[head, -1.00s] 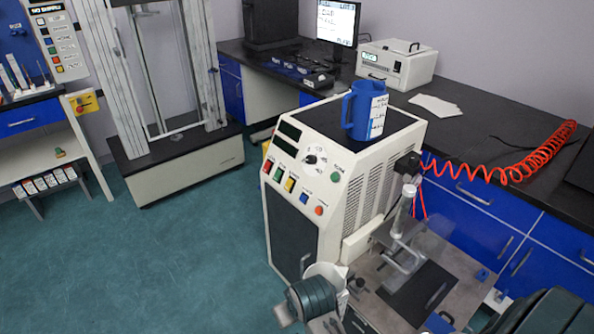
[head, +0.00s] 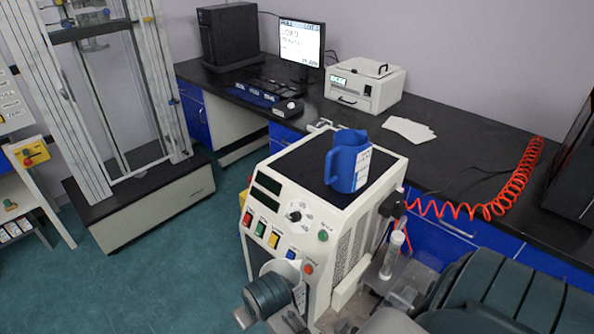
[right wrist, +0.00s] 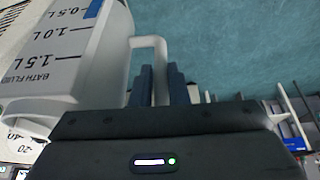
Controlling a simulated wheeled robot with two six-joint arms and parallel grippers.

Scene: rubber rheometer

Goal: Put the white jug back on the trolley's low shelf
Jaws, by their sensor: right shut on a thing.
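The white jug (right wrist: 65,60) fills the left of the right wrist view, with "BATH FLUID" and litre marks on its side. My right gripper (right wrist: 161,85) is shut on the jug's handle (right wrist: 150,45). In the head view the jug (head: 284,268) is partly hidden behind my right wrist, in front of the cream machine's button panel. I cannot tell how far it is from the panel. My left gripper is not in view. I cannot make out the trolley's low shelf for certain.
A blue jug (head: 346,165) stands on top of the cream machine (head: 285,215). The black bench (head: 455,150) behind carries a monitor, a white box instrument (head: 365,85) and a red coiled hose (head: 490,205). A tall frame machine stands left. Green floor (head: 170,270) is clear at lower left.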

